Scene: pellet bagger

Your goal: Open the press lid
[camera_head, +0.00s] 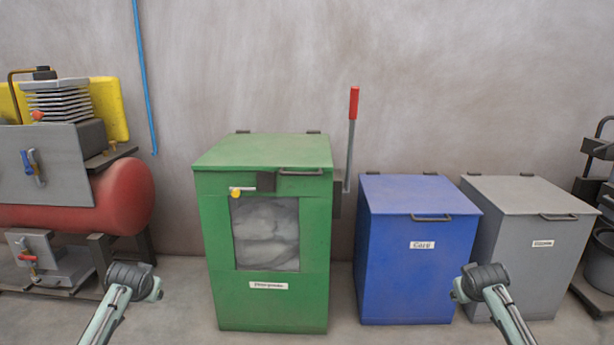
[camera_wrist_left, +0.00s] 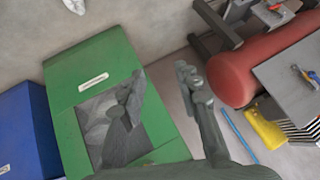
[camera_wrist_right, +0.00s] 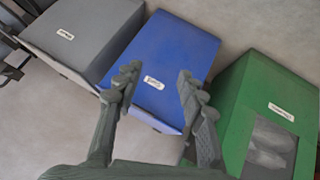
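The green press (camera_head: 210,260) stands left of centre in the head view, with a window showing grey, crumpled contents. Its green lid (camera_head: 262,150) lies flat and closed, with a dark handle (camera_head: 301,171) at the front edge and hinges at the back. A dark latch block (camera_head: 266,181) and a yellow knob (camera_head: 236,193) sit at the upper front. A lever with a red grip (camera_head: 354,103) stands upright on its right. My left gripper (camera_wrist_left: 158,72) is open, fingers apart and empty, before the press. My right gripper (camera_wrist_right: 160,72) is open and empty, facing the blue bin.
A blue bin (camera_head: 412,270) and a grey bin (camera_head: 545,270), both with closed lids, stand right of the press. A red tank machine (camera_head: 125,195) stands at the left. Another dark machine (camera_head: 597,150) is at the right edge. A grey wall is behind; floor shows in front.

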